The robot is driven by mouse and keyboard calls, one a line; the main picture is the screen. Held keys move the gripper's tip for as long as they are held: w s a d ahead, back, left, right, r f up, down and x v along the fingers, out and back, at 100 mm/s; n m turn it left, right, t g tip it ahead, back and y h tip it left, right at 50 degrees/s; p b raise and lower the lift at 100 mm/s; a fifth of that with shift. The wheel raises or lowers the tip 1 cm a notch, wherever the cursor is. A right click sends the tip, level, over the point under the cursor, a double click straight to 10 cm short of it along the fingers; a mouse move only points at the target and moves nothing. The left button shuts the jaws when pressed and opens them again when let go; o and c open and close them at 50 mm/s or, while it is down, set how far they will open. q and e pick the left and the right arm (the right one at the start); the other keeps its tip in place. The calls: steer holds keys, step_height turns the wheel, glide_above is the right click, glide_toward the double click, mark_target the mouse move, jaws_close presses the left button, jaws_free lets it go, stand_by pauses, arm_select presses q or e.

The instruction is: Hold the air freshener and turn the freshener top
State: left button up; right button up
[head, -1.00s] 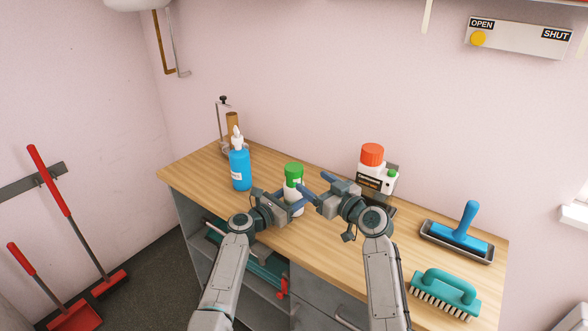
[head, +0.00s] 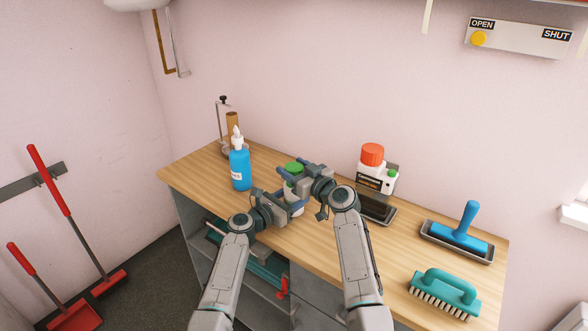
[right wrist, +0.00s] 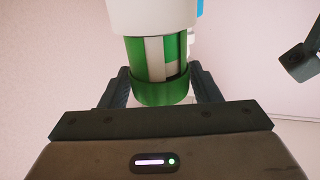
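The air freshener stands upright on the workbench, with a white body (head: 296,208) and a green top (head: 293,167). My left gripper (head: 289,202) is at the lower body, from the left; its fingers are partly hidden, and I cannot tell whether they grip it. My right gripper (head: 293,169) is at the green top, from the right. In the right wrist view the green top (right wrist: 162,92), with white slots, lies between my right gripper's two dark fingers (right wrist: 162,88), which stand apart on either side; I see no clear grip.
A blue bottle (head: 240,172) stands left of the air freshener. A white container with an orange cap (head: 372,155) stands to the right, behind a dark tray. A blue-handled roller (head: 469,225) and a teal brush (head: 447,290) lie farther right.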

steer(key=c, duration=0.6)
steer(key=shift+n+g+y, duration=1.3)
steer(key=shift+g+y, duration=0.1)
steer(key=shift+g, duration=0.1)
steer(key=shift+f+n+g+y, duration=0.1)
steer(key=shift+n+g+y, duration=1.4)
steer(key=shift+g, duration=0.8)
steer(key=shift+n, duration=0.3)
steer(key=o, duration=1)
